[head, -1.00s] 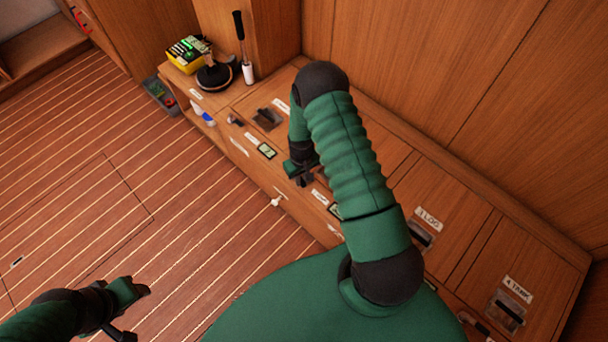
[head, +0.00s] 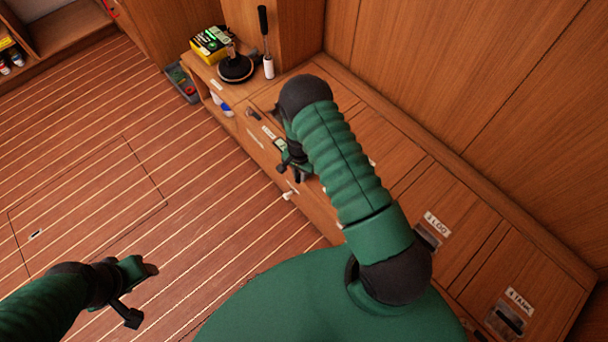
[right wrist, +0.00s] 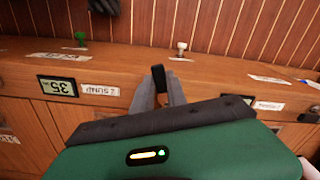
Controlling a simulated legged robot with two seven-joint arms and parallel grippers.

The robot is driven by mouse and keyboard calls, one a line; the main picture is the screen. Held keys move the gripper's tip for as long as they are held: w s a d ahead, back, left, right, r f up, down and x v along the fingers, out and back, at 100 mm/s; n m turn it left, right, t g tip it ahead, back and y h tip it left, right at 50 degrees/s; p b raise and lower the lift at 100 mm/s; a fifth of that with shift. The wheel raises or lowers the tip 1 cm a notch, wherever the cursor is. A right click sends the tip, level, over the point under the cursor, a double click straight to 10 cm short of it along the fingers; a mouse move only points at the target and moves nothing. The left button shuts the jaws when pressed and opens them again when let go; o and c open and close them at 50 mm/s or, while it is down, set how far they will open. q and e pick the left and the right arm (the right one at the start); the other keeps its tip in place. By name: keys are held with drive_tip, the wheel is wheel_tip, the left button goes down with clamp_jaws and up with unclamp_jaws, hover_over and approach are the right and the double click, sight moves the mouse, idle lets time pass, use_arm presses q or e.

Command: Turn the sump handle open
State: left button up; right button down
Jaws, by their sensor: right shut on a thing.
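My right gripper (right wrist: 163,92) is shut on a dark handle (right wrist: 158,74), whose upper end shows between the grey fingers in the right wrist view. A label (right wrist: 100,91), upside down there and seeming to read "2 SUMP", is just left of the fingers on the bench front. The handle's lower part is hidden by my gripper. In the head view my right gripper (head: 292,163) is at the bench's front edge, and my arm hides part of the bench top. My left gripper (head: 142,292) is over the floor, away from the bench; its jaw opening is unclear.
A white knob (right wrist: 181,48) and a green knob (right wrist: 80,39) stick out from the bench front. A yellow box (head: 211,44) and a black round-based object (head: 235,68) stand at the bench's far end. The floor (head: 90,150) is clear.

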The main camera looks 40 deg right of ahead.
drive_tip(key=shift+w+a+f+m, duration=0.15)
drive_tip(key=shift+w+m, duration=0.1)
drive_tip(key=shift+m, duration=0.4)
drive_tip(key=shift+w+a+r+m, duration=0.1)
drive_tip(key=shift+w+m, duration=0.15)
drive_tip(key=shift+m, duration=0.35)
drive_tip(key=shift+w+a+f+m, duration=0.15)
drive_tip(key=shift+w+m, duration=0.1)
drive_tip(key=shift+m, duration=0.4)
drive_tip(key=c, duration=1.7)
unclamp_jaws()
drive_tip(key=o, duration=0.4)
drive_tip(key=shift+w, duration=0.2)
drive_tip(key=shift+d+r, duration=0.1)
wheel_tip(320, 180, up, 17)
drive_tip(key=p, duration=0.4)
